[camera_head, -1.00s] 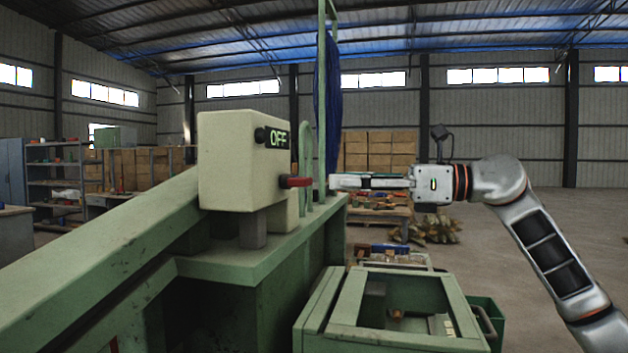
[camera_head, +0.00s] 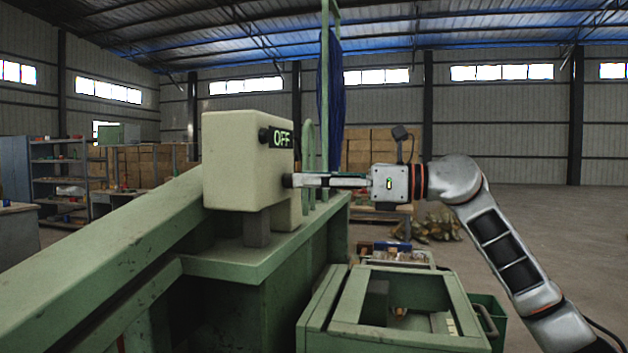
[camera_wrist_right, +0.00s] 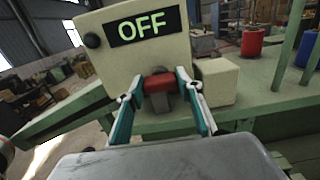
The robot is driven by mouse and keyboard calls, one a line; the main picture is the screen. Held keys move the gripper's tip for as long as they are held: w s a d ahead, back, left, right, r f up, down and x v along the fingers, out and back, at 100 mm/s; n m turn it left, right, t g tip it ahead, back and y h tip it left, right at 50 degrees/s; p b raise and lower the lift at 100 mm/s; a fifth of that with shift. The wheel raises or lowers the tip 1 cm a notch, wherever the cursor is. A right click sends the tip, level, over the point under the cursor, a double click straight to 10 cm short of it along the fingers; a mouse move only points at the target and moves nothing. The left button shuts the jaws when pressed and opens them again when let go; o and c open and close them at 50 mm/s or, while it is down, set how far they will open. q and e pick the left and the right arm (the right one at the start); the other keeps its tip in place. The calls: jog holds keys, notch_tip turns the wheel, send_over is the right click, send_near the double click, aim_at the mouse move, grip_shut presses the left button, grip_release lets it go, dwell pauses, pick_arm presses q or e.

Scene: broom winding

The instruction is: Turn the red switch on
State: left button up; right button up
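The red switch (camera_wrist_right: 159,83) is a red handle on the front of a cream control box (camera_head: 240,160). In the right wrist view it sits between the two fingertips of my right gripper (camera_wrist_right: 159,80). The fingers are apart, one on each side of it; I cannot tell whether they touch it. In the head view my right gripper (camera_head: 300,180) reaches in from the right to the box and hides the switch. The display (camera_head: 281,138) on the box reads OFF in green; it is also large in the wrist view (camera_wrist_right: 146,26). My left gripper is not in view.
The box stands on a green machine (camera_head: 225,267) with a long sloping beam at left. A green open-topped frame (camera_head: 400,335) stands below my right arm. A red cylinder (camera_wrist_right: 252,42) stands behind the box.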

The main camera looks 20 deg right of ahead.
jog(key=shift+n, duration=0.3)
jog(key=shift+s+a+f+n+b, duration=0.15)
jog(key=shift+n+b, duration=0.3)
jog(key=shift+n, duration=3.85)
jog(key=shift+d+f+n+b, duration=0.1)
jog(key=shift+n+b, duration=0.3)
jog(key=shift+n, duration=3.9)
jog(key=o, duration=1.1)
